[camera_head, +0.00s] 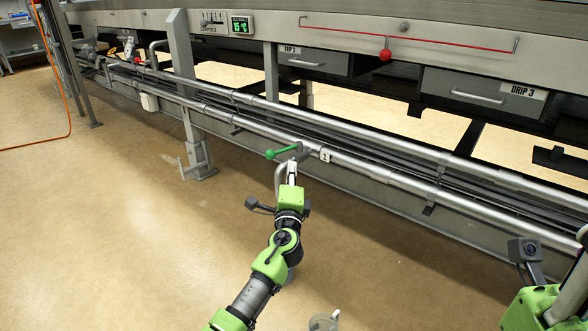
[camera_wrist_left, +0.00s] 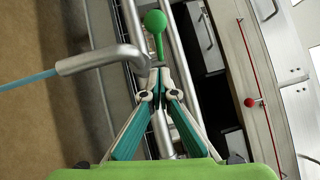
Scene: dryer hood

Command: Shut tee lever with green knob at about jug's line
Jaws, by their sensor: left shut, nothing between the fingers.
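My left gripper (camera_head: 292,166) is shut and empty just below the lever's root; contact is unclear. It also shows in the wrist view (camera_wrist_left: 159,73). A clear jug-like vessel (camera_head: 325,321) is cut off at the bottom edge.
Long steel pipes (camera_head: 400,180) run along the machine's side. A red-knobbed rod (camera_head: 385,55) and drawers, one labelled DRIP 3 (camera_head: 485,95), are above. A grey post (camera_head: 190,95) stands left. My right gripper's green body (camera_head: 548,305) shows lower right. The floor is open at left.

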